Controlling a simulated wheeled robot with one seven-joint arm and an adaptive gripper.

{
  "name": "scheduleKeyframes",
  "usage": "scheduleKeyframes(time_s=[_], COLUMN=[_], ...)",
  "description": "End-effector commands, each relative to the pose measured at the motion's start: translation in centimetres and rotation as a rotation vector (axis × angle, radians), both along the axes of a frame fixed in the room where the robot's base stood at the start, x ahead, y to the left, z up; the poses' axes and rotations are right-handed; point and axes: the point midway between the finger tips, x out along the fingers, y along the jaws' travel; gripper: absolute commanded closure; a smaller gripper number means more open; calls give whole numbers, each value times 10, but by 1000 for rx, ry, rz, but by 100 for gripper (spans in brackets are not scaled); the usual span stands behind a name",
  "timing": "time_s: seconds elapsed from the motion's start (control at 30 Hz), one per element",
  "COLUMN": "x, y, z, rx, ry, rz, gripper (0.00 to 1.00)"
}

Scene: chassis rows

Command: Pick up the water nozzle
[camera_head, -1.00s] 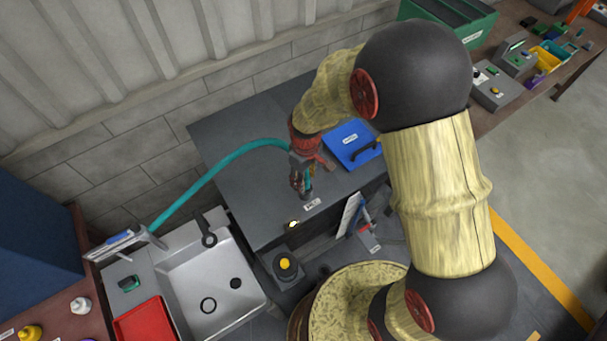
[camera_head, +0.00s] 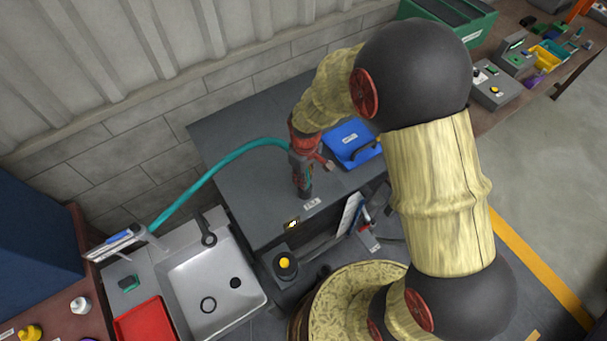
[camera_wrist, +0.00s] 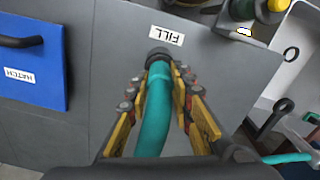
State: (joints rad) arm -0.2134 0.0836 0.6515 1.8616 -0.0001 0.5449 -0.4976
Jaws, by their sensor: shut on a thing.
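The water nozzle (camera_wrist: 158,54) is a dark ringed tip on the end of a teal hose (camera_wrist: 154,110). In the wrist view it sits between the yellow fingers of my gripper (camera_wrist: 160,78), which is shut on it just behind the dark tip. In the head view my gripper (camera_head: 302,178) points down over the front part of the grey cabinet top, close to the FILL label (camera_head: 311,203). The hose (camera_head: 205,180) arcs from there down left toward the sink. Whether the tip touches the cabinet top cannot be told.
A blue hatch (camera_head: 350,142) with a dark handle lies right of my gripper on the grey cabinet top (camera_head: 240,170). A sink (camera_head: 190,275), a yellow-topped button (camera_head: 285,263) and a red tray (camera_head: 145,322) are at lower left. A wall stands behind.

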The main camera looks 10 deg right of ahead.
Motion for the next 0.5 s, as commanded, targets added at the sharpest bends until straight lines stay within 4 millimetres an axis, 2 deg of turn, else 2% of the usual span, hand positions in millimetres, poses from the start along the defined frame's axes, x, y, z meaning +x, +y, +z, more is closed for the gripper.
scheduleKeyframes(time_s=[0.13,0.23,0.5], x=[1,2,1], y=[0,0,0], z=[3,13,64], rx=[1,1,1], ry=[-2,-4,-4], rz=[0,0,0], gripper=[100,100,100])
